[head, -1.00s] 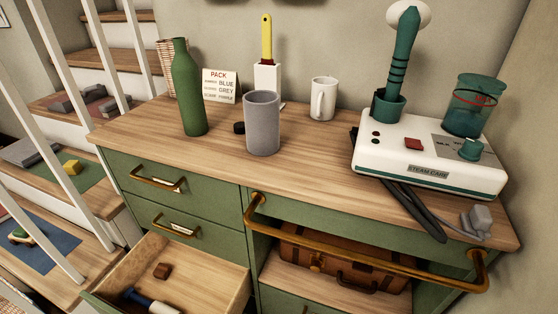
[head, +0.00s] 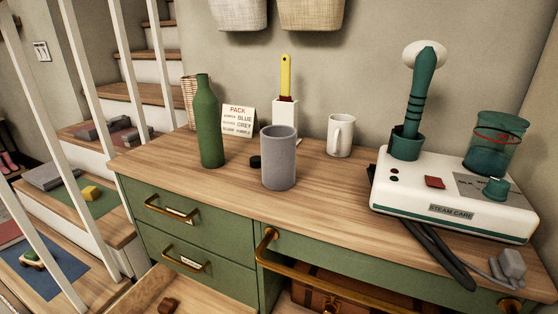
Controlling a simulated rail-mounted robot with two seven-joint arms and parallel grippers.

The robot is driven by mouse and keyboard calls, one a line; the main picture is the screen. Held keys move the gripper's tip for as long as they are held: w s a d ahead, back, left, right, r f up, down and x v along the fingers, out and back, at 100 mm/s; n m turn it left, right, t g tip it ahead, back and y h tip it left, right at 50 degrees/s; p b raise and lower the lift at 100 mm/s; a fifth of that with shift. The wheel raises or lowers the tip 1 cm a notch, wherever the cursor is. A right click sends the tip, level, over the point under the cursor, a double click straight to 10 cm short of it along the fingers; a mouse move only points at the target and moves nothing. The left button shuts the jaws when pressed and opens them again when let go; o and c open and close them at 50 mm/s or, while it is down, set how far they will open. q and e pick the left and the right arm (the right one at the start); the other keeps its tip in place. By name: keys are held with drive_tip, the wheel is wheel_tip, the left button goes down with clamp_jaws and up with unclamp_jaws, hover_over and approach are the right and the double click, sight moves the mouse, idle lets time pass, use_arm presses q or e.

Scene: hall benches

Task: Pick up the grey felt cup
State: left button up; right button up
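The grey felt cup (head: 279,160) stands upright on the wooden top of the green cabinet (head: 330,190), near its front edge and left of the middle. It looks like a plain tall cylinder, open at the top. Neither of my grippers shows in the head view.
A green bottle (head: 209,125) stands left of the cup, with a pack card (head: 238,121) behind. A small black disc (head: 255,162) lies close by the cup. A white mug (head: 340,135) and a steam unit (head: 450,195) stand to the right. A drawer (head: 190,295) is open below.

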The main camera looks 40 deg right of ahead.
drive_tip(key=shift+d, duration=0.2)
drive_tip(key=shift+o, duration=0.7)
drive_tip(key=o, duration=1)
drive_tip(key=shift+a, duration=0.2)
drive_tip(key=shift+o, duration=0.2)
